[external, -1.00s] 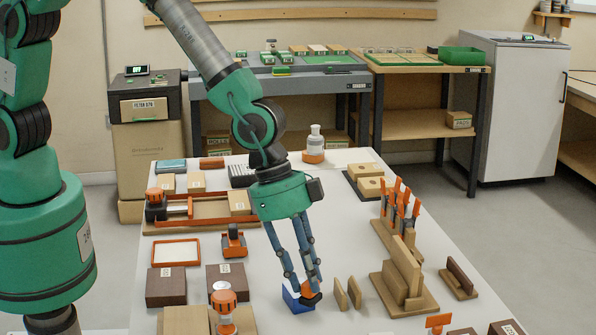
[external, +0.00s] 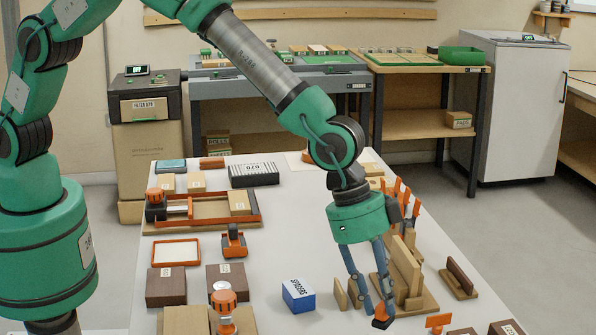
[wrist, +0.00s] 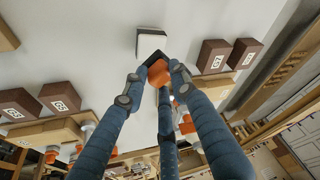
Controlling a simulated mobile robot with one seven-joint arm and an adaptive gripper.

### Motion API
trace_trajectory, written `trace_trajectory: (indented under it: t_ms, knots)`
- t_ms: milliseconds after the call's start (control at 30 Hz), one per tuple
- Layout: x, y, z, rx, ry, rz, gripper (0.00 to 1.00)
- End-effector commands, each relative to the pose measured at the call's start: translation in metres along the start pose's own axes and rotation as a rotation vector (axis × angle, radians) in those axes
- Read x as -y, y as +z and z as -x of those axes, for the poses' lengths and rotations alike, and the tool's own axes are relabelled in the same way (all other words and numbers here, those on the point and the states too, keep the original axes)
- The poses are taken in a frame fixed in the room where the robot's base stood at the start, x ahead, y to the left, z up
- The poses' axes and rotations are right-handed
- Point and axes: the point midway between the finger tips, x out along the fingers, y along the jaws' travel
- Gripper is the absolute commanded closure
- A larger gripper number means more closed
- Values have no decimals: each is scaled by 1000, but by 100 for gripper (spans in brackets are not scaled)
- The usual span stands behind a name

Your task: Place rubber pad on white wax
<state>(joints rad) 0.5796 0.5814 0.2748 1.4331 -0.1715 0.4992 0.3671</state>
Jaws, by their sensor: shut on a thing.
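My gripper (external: 378,307) has three blue fingers, shut on a small orange thing with a dark face, which I take for the rubber pad (external: 380,323). In the wrist view the pad (wrist: 157,72) shows between the fingertips (wrist: 155,76). A white-topped square block with dark sides, probably the white wax (wrist: 151,43), lies on the table just beyond the fingertips in that view. The pad's dark edge comes near it there; I cannot tell whether they touch. I cannot make out this block in the external view.
A blue-and-white box (external: 298,295) stands left of my gripper. A wooden stand (external: 404,275) with upright boards is close behind and right. Dark brown blocks (external: 505,328) and an orange piece (external: 437,322) are at the front right. The table middle is clear.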

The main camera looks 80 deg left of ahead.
Motion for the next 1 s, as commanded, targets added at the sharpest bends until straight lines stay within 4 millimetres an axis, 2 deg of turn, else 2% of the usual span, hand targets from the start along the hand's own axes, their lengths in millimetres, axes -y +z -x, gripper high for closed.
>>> trace_trajectory:
  t_ms: [433,800,1000]
  knots:
    - [1,-4,-2,0,0,0,99]
    - [1,9,-33,0,0,0,99]
    - [1,9,-34,-1,0,0,99]
